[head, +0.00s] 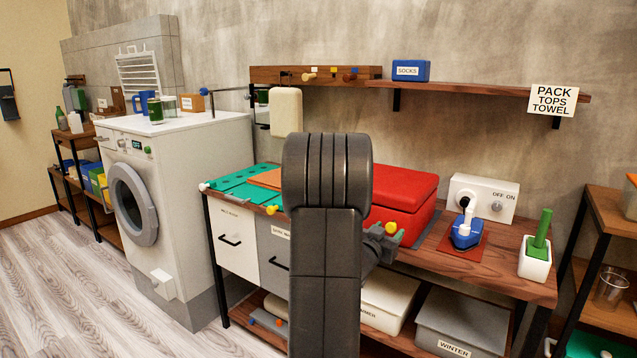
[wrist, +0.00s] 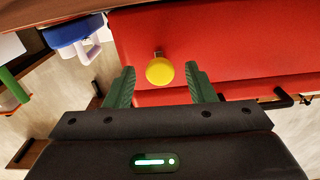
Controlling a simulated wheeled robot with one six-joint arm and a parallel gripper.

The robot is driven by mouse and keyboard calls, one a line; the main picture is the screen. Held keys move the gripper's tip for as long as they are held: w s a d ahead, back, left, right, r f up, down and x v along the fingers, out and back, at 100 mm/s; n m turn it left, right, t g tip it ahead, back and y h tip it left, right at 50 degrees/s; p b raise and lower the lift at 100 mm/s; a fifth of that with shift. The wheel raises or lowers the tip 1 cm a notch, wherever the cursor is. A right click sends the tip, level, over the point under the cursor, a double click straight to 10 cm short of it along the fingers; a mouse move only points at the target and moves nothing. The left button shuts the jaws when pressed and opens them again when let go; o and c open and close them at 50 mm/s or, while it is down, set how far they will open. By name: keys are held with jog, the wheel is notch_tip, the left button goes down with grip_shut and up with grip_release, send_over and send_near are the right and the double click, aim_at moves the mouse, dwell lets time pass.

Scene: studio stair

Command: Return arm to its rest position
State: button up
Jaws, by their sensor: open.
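My arm stands upright in the middle of the head view and hides part of the table behind it. My gripper (head: 388,238) is at the front of the red case (head: 405,185), partly hidden behind my arm. In the wrist view my gripper (wrist: 161,72) has its two green fingers apart. A yellow knob (wrist: 160,71) on the front of the red case lies between the fingers in that view, with a gap on each side. The knob (head: 391,227) also shows beside my gripper in the head view. The case lid looks shut.
A wall shelf (head: 470,90) hangs above. A washing machine (head: 180,200) stands left. The floor (head: 70,300) at left front is clear.

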jog(key=shift+n+p, duration=1.25)
jog(key=shift+n, duration=0.35)
